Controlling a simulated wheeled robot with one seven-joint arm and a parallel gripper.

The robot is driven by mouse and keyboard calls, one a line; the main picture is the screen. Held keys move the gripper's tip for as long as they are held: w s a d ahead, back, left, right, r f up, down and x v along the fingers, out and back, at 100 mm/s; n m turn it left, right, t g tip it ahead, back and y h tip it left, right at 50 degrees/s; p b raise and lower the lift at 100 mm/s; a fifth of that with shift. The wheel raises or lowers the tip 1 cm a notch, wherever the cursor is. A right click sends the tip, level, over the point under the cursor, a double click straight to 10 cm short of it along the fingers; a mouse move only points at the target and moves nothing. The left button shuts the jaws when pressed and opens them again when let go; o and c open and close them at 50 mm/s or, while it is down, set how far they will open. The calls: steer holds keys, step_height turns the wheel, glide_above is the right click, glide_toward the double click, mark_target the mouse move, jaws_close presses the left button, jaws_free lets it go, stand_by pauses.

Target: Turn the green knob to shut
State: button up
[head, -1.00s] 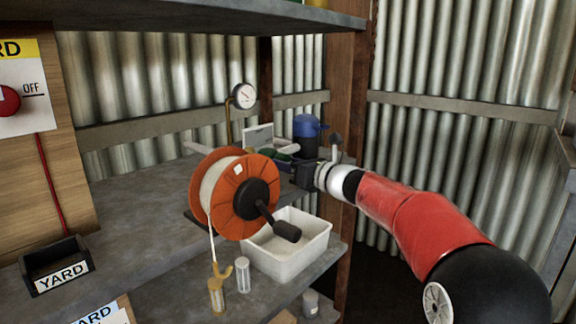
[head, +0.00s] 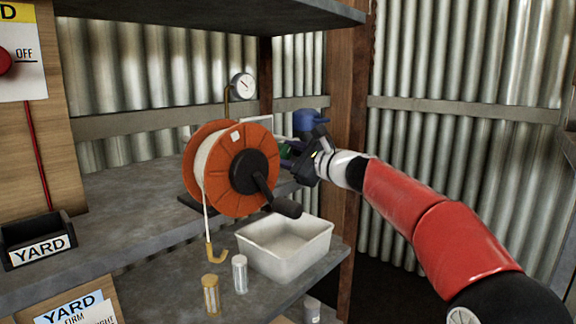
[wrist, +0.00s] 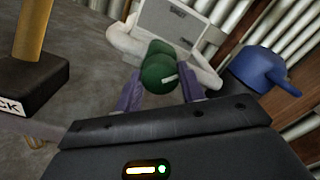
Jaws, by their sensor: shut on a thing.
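The green knob (wrist: 160,72) shows in the middle of the wrist view, with a short white mark on its face. It is on a white pipe (wrist: 126,42) that bends around behind it. My gripper (wrist: 160,92) has one finger on each side of the knob and is shut on it. In the head view my gripper (head: 296,158) is behind and to the right of the orange reel, and only a bit of the green knob (head: 284,151) shows beside it.
An orange reel (head: 262,150) with a black crank stands close left of my gripper. A blue-topped container (head: 308,120) is just behind it. A white tub (head: 285,262) sits below on the lower shelf. A gauge (head: 243,86) stands at the back.

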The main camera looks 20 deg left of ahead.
steer(key=n+b, duration=0.1)
steer(key=n, duration=0.1)
steer(key=n+b, duration=0.2)
steer(key=shift+f+n, duration=0.2)
steer(key=shift+n, duration=0.2)
steer(key=shift+n+g+b, duration=0.3)
steer(key=shift+n+b, duration=0.55)
steer(key=shift+n, duration=1.05)
steer(key=shift+r, duration=0.1)
steer(key=o, duration=1)
steer(key=shift+c, duration=0.2)
